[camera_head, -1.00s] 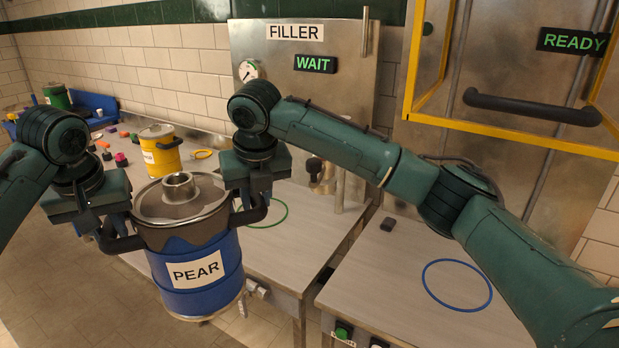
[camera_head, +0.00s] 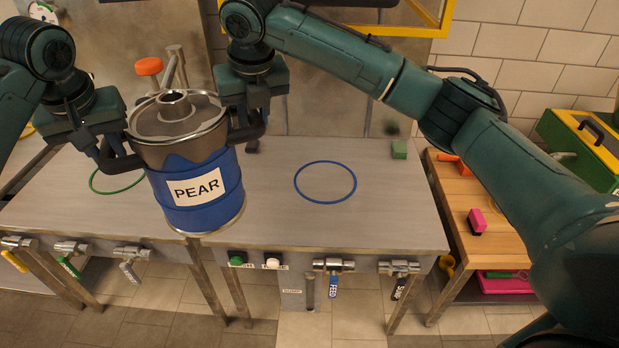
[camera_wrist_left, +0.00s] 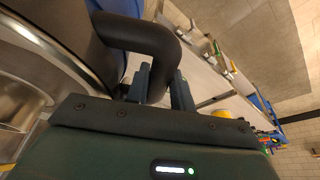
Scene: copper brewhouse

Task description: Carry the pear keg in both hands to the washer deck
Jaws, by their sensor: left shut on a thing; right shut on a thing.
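The pear keg (camera_head: 205,212) is blue with a steel top and a white PEAR label, and hangs upright between my two grippers. My left gripper (camera_head: 112,160) is shut on the keg's left handle, which also shows between the fingers in the left wrist view (camera_wrist_left: 145,45). My right gripper (camera_head: 254,128) is shut on the keg's right handle. The washer deck (camera_head: 385,215) is the grey metal top with a blue ring (camera_head: 325,202) drawn on it, to the right of the keg. The keg hides part of the counters behind it.
A green ring (camera_head: 95,185) lies on the counter at left. A green block (camera_head: 399,149) sits at the deck's back right. Valves and two buttons (camera_head: 255,260) line the front edge. A wooden table (camera_head: 490,230) with a pink block (camera_head: 476,222) stands at right.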

